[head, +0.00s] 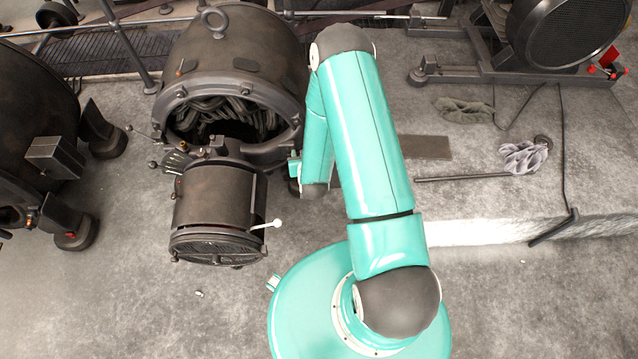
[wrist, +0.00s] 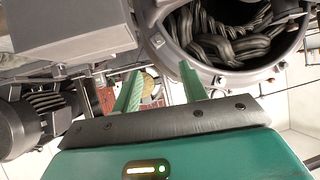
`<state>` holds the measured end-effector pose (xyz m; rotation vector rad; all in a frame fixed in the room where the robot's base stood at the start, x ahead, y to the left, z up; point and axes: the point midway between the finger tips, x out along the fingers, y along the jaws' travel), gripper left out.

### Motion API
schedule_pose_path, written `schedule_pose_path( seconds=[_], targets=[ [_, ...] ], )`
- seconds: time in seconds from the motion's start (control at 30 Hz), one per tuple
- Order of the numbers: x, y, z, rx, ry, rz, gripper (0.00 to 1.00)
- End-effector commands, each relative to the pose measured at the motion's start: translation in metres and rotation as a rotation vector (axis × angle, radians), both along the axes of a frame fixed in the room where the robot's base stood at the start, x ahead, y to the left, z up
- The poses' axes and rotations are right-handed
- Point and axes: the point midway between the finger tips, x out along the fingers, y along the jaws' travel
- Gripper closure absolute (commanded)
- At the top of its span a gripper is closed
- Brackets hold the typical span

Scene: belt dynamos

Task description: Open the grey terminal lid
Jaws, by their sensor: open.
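A large grey box (wrist: 70,28) fills the upper left of the wrist view, beside the open end of a dark machine. I take it for the terminal box; its lid looks shut, though its edges are partly out of frame. My gripper (wrist: 160,80) is open and empty, its two green fingers apart, below and to the right of the box and not touching it. In the head view my arm hides most of the gripper and that side of the dynamo (head: 235,55); only a small teal part shows at the dynamo's right edge.
The dynamo's round opening shows copper-dark coils (wrist: 235,35). A dark cylinder with a white-tipped lever (head: 265,224) sits before it. Another machine (head: 35,95) with a small box (head: 55,158) stands left. Rags (head: 525,155) and a rod lie on the floor at right.

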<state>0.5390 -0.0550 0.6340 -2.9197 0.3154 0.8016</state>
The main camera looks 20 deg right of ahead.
Motion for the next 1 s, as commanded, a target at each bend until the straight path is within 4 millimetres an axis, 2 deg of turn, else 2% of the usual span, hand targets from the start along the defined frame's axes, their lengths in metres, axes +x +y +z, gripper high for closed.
schedule_pose_path(
  seconds=[0.03, 0.2, 0.33, 0.5, 0.67, 0.77, 1.0],
  targets=[
    [-0.015, 0.0, -0.023, -0.001, -0.002, -0.018, 0.57],
    [-0.062, -0.001, -0.077, -0.025, -0.054, -0.08, 0.57],
    [-0.102, 0.002, -0.108, -0.048, -0.088, -0.126, 0.57],
    [-0.138, 0.006, -0.128, -0.074, -0.118, -0.163, 0.57],
    [-0.143, 0.005, -0.133, -0.083, -0.131, -0.175, 0.57],
    [-0.134, 0.001, -0.136, -0.084, -0.133, -0.176, 0.57],
    [-0.096, -0.015, -0.153, -0.084, -0.133, -0.176, 0.57]
  ],
)
